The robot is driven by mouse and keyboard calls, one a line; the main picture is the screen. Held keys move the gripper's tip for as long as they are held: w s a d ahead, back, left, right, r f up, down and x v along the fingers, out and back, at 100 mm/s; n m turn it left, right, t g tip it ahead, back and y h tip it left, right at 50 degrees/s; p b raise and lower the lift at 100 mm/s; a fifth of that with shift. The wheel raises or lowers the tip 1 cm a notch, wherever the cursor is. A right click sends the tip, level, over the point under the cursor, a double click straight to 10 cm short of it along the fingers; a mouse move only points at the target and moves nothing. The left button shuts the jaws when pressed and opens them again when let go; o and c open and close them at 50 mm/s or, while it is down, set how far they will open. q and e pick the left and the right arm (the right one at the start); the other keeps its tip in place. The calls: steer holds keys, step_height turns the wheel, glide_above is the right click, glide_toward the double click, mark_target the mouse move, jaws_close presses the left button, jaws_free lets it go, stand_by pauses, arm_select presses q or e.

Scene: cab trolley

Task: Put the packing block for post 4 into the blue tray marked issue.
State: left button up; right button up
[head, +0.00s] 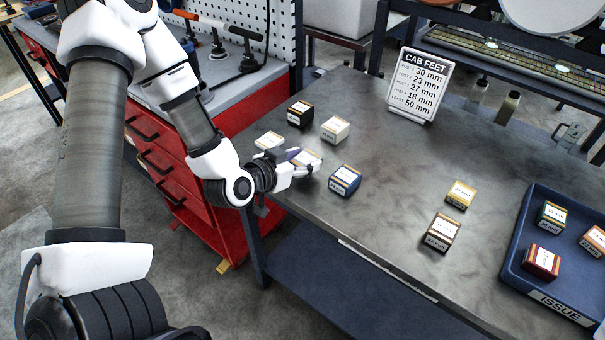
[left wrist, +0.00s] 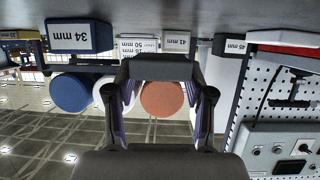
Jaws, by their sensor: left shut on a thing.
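A sign headed CAB FEET (head: 419,85) stands on the bench, listing 30, 23, 27 and 18 mm, then "least 50 mm". The blue tray marked ISSUE (head: 560,305) is at the right end of the bench and holds a green block (head: 551,215), a red block (head: 541,262) and an orange-brown block (head: 594,240). My left fingers also show in the left wrist view (left wrist: 160,95).
A yellow block (head: 461,195) and a brown block (head: 440,232) lie nearer the tray. The bench middle is clear.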

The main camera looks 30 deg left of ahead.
mark_target(302, 155)
arm_select(q)
steer(key=w+a, duration=0.2)
steer(key=w, duration=0.1)
steer(key=shift+w+a+r+p, duration=0.15)
steer(key=shift+w+p, duration=0.15)
steer(key=shift+p, duration=0.05)
step_height(302, 155, down, 2)
steer(key=shift+s+f, duration=0.1)
steer(key=shift+s, duration=0.05)
steer(key=shift+f, duration=0.75)
steer(key=o, duration=1.3)
steer(key=shift+c, duration=0.2)
